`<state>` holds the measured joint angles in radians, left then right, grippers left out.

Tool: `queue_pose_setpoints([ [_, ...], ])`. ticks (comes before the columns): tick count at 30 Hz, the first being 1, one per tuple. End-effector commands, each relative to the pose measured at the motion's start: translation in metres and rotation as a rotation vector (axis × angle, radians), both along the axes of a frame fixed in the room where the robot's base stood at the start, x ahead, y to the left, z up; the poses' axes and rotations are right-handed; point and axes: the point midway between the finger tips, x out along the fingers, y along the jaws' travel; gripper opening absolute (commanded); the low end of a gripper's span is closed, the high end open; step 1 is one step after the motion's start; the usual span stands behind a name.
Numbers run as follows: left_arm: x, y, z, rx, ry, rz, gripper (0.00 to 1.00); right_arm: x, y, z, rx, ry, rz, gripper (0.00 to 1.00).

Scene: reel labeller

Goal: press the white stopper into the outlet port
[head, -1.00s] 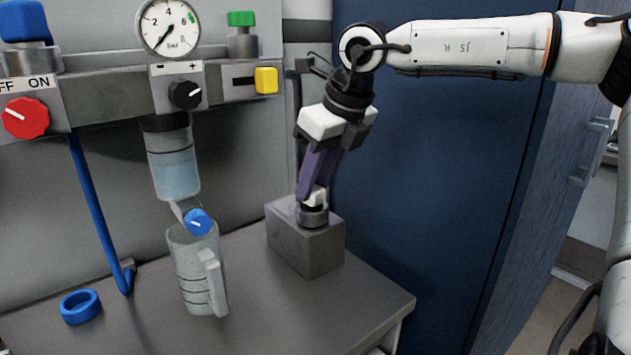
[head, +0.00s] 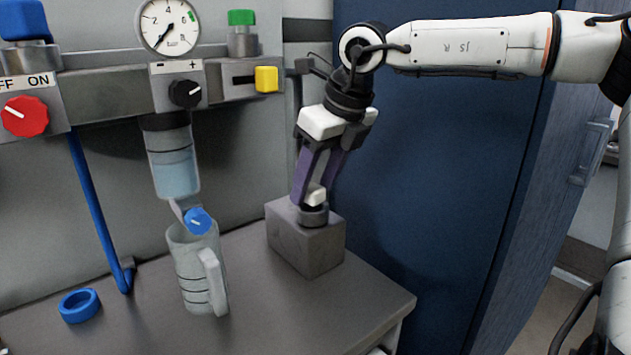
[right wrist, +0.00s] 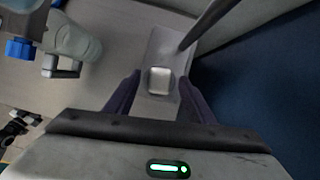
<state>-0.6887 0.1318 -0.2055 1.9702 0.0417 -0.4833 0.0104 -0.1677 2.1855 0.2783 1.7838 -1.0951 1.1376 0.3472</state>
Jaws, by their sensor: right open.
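The white stopper (head: 316,195) sits upright on a dark round collar (head: 314,215) on top of a grey block (head: 306,245) at the back right of the bench. My right gripper (head: 318,190) points down over it, its purple fingers open on either side. In the right wrist view the stopper's pale, squarish top (right wrist: 159,80) lies between the two spread fingers (right wrist: 155,90), with a gap showing at each side. I cannot tell for sure which fitting is the outlet port; the collar under the stopper is partly hidden. My left gripper is not in view.
A clear jug (head: 190,270) stands left of the block, beneath a filter bowl (head: 173,165) with a blue knob (head: 198,221). A blue ring (head: 79,306) lies at the front left. A thin dark post (head: 298,130) rises behind the block. A blue panel (head: 430,180) stands to the right.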

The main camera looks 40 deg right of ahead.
Motion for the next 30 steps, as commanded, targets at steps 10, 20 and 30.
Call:
queue_pose_setpoints([
  [10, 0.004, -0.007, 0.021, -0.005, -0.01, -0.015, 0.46, -0.02, -0.001, 0.054, 0.0, -0.007, -0.001, 0.49],
  [20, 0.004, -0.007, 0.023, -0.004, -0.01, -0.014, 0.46, -0.038, -0.001, 0.093, 0.0, -0.001, 0.0, 0.49],
  [30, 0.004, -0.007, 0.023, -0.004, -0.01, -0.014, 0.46, -0.04, -0.001, 0.095, 0.0, 0.0, 0.0, 0.49],
])
